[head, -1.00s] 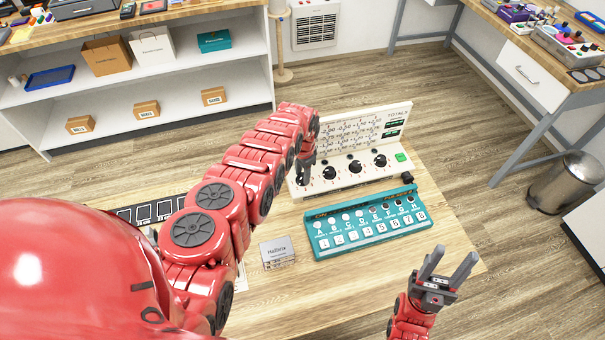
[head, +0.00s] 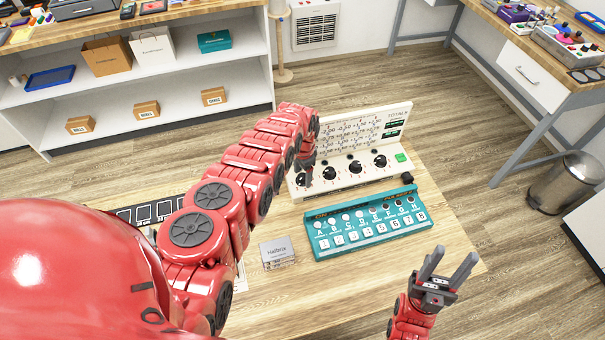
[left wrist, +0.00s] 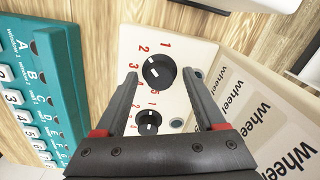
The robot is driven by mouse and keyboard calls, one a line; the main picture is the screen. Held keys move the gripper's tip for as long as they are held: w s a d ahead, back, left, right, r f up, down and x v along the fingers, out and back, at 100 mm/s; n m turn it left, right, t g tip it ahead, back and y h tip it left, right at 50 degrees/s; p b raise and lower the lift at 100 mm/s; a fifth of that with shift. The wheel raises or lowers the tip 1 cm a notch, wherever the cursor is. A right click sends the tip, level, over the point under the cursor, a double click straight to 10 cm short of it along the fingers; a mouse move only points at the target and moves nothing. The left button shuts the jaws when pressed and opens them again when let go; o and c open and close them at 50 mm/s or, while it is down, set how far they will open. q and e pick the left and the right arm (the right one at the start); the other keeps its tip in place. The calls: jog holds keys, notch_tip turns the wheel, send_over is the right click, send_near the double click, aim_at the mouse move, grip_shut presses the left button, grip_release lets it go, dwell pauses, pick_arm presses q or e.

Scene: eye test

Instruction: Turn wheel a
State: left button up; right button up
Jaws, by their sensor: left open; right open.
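A white panel box (head: 340,187) carries a row of black round knobs, and a board printed with "wheel" stands behind them. The leftmost knob (head: 301,180) fits wheel a, but its own label is not readable. It is the upper knob in the left wrist view (left wrist: 158,71), with a white pointer mark and red numbers around it. My left gripper (head: 304,174) is over this knob, open; in the left wrist view one finger is on each side of it. I cannot tell whether they touch it. My right gripper (head: 455,252) is open and empty at lower right.
A teal box (head: 370,240) with lettered knobs and numbered keys lies in front of the panel. A second knob (left wrist: 148,122) is close to the first. A small grey box labelled Halibix (head: 277,252) lies on the wooden table (head: 330,300). The right front of the table is clear.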

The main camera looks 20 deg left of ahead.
pick_arm(q)
jog(key=shift+r, duration=0.1)
notch_tip(320, 180, up, 2)
jog(key=shift+r, duration=0.1)
notch_tip(320, 180, up, 9)
jog(key=b, duration=0.3)
notch_tip(320, 180, up, 6)
jog(key=p, duration=0.6)
send_over(303, 177)
